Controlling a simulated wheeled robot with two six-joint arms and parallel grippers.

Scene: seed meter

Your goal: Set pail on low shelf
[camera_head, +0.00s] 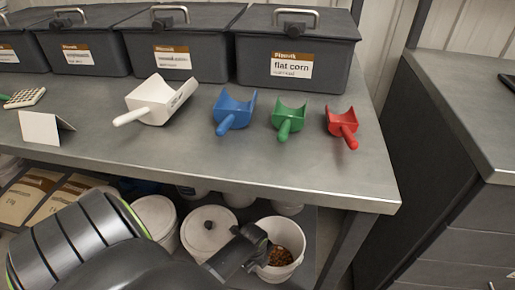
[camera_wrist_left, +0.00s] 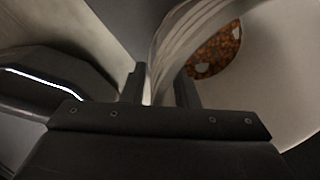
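The white pail (camera_head: 292,268) with brown seed in it is low at the bottom centre of the head view, at the right end of the row under the bench. My left gripper (camera_head: 262,252) is at its left rim. In the left wrist view, the gripper's two fingers (camera_wrist_left: 160,92) are close together on either side of the pail's rim, shut on it; the pail (camera_wrist_left: 285,75) fills the upper right. The low shelf (camera_head: 318,222) shows as a dark surface under the bench. I cannot tell whether the pail's base touches it. My right gripper is not in view.
The metal bench top (camera_head: 300,170) overhangs the pail. Lidded white buckets (camera_head: 208,228) stand left of it, and bags (camera_head: 28,195) lie further left. A bench leg (camera_head: 345,245) is at its right. Coloured scoops (camera_head: 234,110) and dark bins (camera_head: 295,60) are on top.

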